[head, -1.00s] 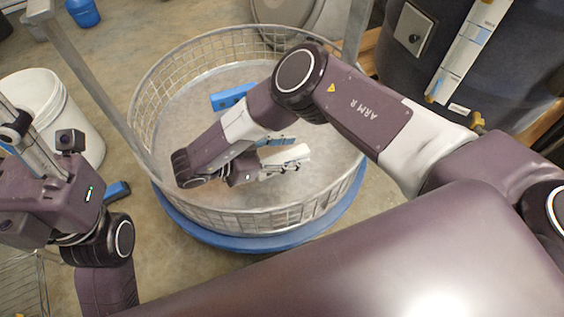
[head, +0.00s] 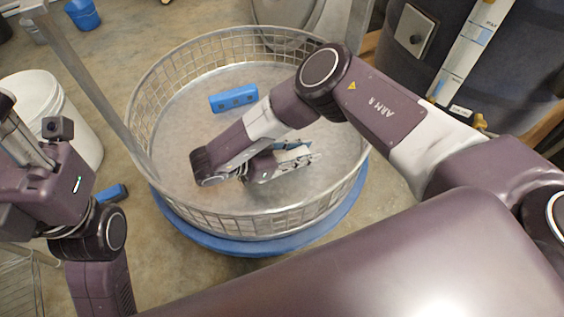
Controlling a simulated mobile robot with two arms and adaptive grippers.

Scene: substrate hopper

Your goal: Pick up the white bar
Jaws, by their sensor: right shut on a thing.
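The white bar (head: 292,154) is inside the round wire-walled hopper (head: 160,185), mostly hidden by my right gripper. My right gripper (head: 305,161) reaches into the hopper and is shut on the white bar, its fingers pointing right. I cannot tell whether the bar is clear of the hopper floor. My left gripper (head: 22,140) is at the left edge, outside the hopper and partly cut off. I cannot see whether it is open or shut.
A blue block with holes (head: 233,100) lies on the hopper floor; a bit of blue shows behind my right gripper. Another blue block (head: 112,194) lies on the floor left of the hopper. A white bucket (head: 75,135) and a metal post (head: 95,95) stand left.

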